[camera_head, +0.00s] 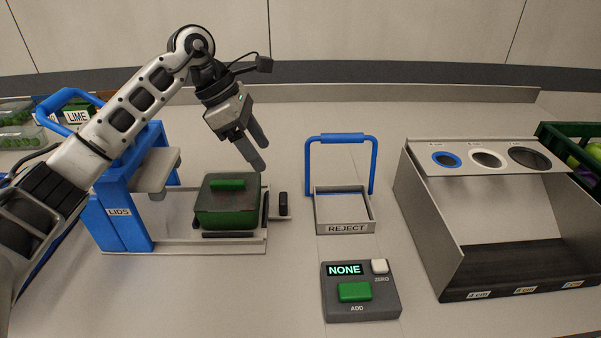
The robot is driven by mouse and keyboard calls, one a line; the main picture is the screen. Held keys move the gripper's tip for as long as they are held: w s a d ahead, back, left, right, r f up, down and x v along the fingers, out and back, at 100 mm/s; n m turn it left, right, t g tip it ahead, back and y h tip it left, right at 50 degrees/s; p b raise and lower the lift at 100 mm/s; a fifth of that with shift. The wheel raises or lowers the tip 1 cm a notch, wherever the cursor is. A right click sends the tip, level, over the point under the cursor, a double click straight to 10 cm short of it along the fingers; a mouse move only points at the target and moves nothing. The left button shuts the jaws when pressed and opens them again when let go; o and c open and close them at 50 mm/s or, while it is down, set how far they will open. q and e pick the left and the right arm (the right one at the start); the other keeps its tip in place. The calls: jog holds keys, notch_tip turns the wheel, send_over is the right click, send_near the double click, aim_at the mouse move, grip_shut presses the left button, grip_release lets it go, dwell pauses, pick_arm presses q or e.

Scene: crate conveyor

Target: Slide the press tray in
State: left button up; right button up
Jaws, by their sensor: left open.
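The press tray (185,247) is a light grey plate that extends out to the right of the blue press marked LIDS (122,225). A dark green box (228,215) with a bright green grip on its lid sits on the tray's right part, between dark rails. A black upright handle (283,205) stands at the tray's right end. My left gripper (256,155) is open and empty, above and behind the box's right side, fingers pointing down and right. It appears apart from the box and the handle. My left arm hides part of the press. My right gripper is not in view.
A REJECT bin (344,228) with a blue hoop stands right of the tray. A control box (361,307) reading NONE is in front. A sizing chute (490,272) with round holes is at right. Crates, one marked LIME (77,117), are at far left.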

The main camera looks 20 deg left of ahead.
aim_at(283, 198)
pick_arm(q)
jog(key=shift+y, duration=0.3)
jog(key=x, duration=0.4)
jog(key=a+p+x, duration=0.1)
jog(key=x, duration=0.3)
jog(key=p+x, duration=0.1)
jog(key=x, duration=0.3)
jog(key=shift+w+a+f, duration=0.1)
jog(key=shift+w+f, duration=0.25)
jog(key=shift+f, duration=0.25)
jog(key=shift+w+d+f+p, duration=0.2)
jog(key=shift+f+p, duration=0.15)
jog(key=shift+f, duration=0.25)
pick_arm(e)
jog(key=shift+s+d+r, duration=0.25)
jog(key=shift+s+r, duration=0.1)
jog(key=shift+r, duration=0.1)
pick_arm(q)
jog(key=shift+s, duration=0.1)
